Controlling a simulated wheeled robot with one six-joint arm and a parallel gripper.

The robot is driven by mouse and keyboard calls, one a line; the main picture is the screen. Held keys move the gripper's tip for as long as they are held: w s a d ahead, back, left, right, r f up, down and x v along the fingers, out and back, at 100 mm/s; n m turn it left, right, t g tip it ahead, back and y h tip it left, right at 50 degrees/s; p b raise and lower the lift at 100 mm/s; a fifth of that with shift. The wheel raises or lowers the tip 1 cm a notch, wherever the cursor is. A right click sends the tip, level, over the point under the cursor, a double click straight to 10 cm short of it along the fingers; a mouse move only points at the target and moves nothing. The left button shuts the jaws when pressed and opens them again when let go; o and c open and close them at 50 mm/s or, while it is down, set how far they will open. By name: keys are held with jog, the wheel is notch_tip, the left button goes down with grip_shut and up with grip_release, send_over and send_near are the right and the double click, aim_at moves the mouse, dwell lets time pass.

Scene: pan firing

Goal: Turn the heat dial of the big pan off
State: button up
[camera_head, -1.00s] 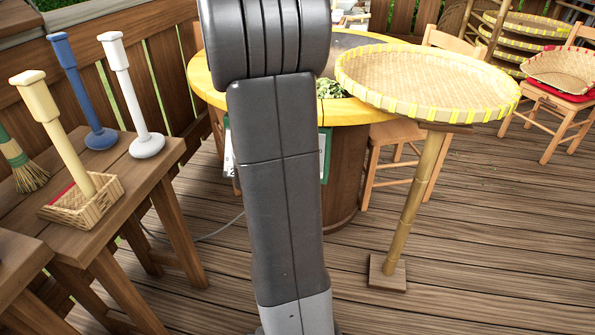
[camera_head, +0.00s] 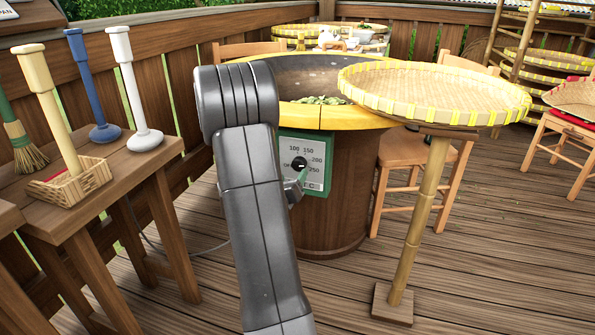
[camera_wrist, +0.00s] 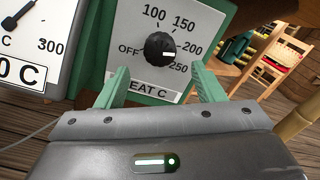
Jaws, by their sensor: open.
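The big pan (camera_head: 385,85) has a yellow rim, a dark bowl with green leaves in it and a round wooden base. On its front is a white, green-framed heat panel (camera_head: 318,152), marked OFF, 100, 150, 200 and 250. Its black round dial (camera_head: 300,164) also shows in the wrist view (camera_wrist: 159,46), with its white mark on the right side, toward the 200–250 side, away from OFF. My gripper (camera_wrist: 161,84) is open and empty. Its two green fingers are spread below and either side of the dial, apart from it. In the head view my arm partly hides the gripper.
A thermometer panel (camera_wrist: 30,45) reading up to 300 stands left of the dial in the wrist view. A yellow-rimmed woven tray (camera_head: 435,95) on a bamboo stand is at the right. A wooden table (camera_head: 120,170) with pestle-like tools is at the left. Deck floor lies between.

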aim_at(298, 167)
jog(key=x, duration=0.6)
jog(key=shift+w+d+b, duration=0.1)
jog(key=shift+w+b, duration=0.15)
jog(key=shift+b, duration=0.15)
jog(key=c, duration=1)
